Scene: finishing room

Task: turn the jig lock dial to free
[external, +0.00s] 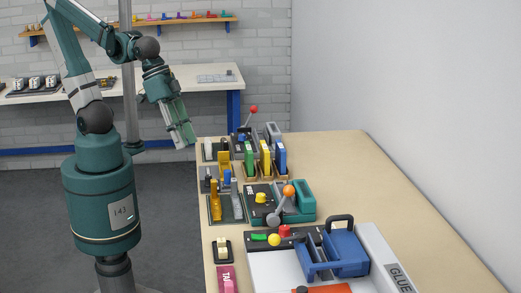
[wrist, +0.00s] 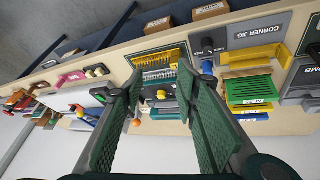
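In the wrist view, a grey panel labelled CORNER JIG (wrist: 262,35) has a small black dial (wrist: 208,44), which is probably the jig lock dial; its setting is too small to read. A yellow knob (wrist: 162,94) sits on a dark panel nearer the middle of that view, and also shows in the external view (external: 261,197). My gripper (wrist: 160,72) is open and empty, its two green fingers apart, with the black dial to the right of the right fingertip. In the external view my gripper (external: 188,140) hangs beside the bench's far left edge, apart from the panels.
The wooden bench (external: 375,175) has a clear right side. Along its left side stand yellow and blue blocks, an orange-knobbed lever (external: 288,191), a red-knobbed lever (external: 253,109) and a blue carrier (external: 338,250). A white wall (external: 410,90) bounds the right.

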